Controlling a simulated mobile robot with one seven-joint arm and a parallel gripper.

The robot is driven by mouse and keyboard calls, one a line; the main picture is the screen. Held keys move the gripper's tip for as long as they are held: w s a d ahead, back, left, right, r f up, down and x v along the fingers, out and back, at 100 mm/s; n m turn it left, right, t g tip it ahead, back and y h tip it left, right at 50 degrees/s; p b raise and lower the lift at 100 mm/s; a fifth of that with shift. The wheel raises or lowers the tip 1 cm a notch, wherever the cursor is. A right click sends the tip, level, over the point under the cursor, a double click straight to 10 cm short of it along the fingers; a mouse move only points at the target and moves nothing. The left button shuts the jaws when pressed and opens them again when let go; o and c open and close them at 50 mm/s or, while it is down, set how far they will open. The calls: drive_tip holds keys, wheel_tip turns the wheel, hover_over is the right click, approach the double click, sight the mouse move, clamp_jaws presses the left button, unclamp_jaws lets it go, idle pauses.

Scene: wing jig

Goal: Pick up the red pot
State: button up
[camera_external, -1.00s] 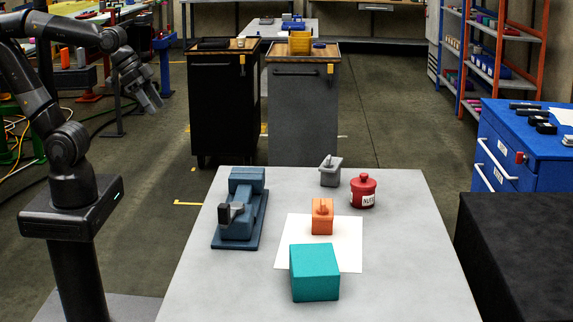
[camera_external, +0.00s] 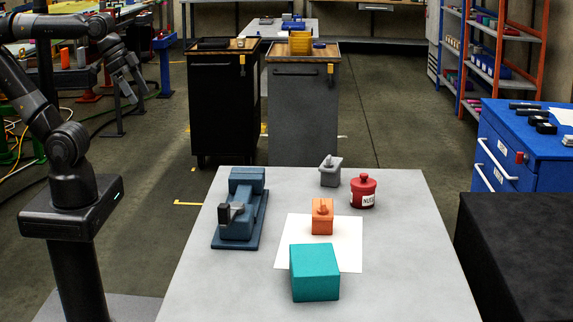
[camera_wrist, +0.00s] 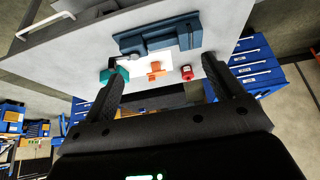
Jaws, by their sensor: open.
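The red pot (camera_external: 363,191) stands upright on the right part of the grey table, with a knobbed lid and a white label. It also shows small in the wrist view (camera_wrist: 187,73). My gripper (camera_external: 132,88) hangs in the air at the upper left, well away from the table and the pot. In the wrist view my gripper (camera_wrist: 170,88) has its two fingers wide apart with nothing between them in its grasp.
On the table (camera_external: 215,285) are a blue vise (camera_external: 240,210), a small grey block (camera_external: 330,172), an orange knobbed block (camera_external: 322,220) on white paper (camera_external: 350,255), and a teal box (camera_external: 314,273). A blue drawer cabinet (camera_external: 520,150) stands right.

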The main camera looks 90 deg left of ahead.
sight(363, 197)
drive_tip(key=w+a+r+m+t+y, duration=0.1)
drive_tip(key=w+a+r+m+t, duration=0.2)
drive_tip(key=w, duration=0.5)
drive_tip(key=w+a+r+m+y, duration=0.25)
drive_tip(key=w+a+m, duration=0.2)
drive_tip(key=w, duration=0.35)
drive_tip(key=w+a+r+m+t+y, duration=0.1)
drive_tip(key=w+a+r+m+t, duration=0.15)
drive_tip(key=w+a+r, duration=0.4)
drive_tip(key=w+f+m+t+h, duration=0.2)
drive_tip(key=w+m+t+h, duration=0.15)
drive_tip(key=w+m, duration=1.55)
drive_tip(key=w+d+f+m+g+h, duration=0.1)
drive_tip(key=w+d+f+m+h, duration=0.4)
drive_tip(key=w+f+m, duration=0.6)
drive_tip(key=f, duration=0.9)
drive_tip(key=f+n+y, duration=0.1)
drive_tip(key=f, duration=0.9)
drive_tip(key=f+n, duration=0.1)
drive_tip(key=f, duration=0.8)
drive_tip(key=shift+w+d+f+y, duration=0.2)
drive_tip(key=shift+w+f+y, duration=0.1)
drive_tip(key=shift+w+f, duration=0.05)
drive_tip(key=shift+x, duration=5.35)
drive_tip(key=shift+f, duration=0.15)
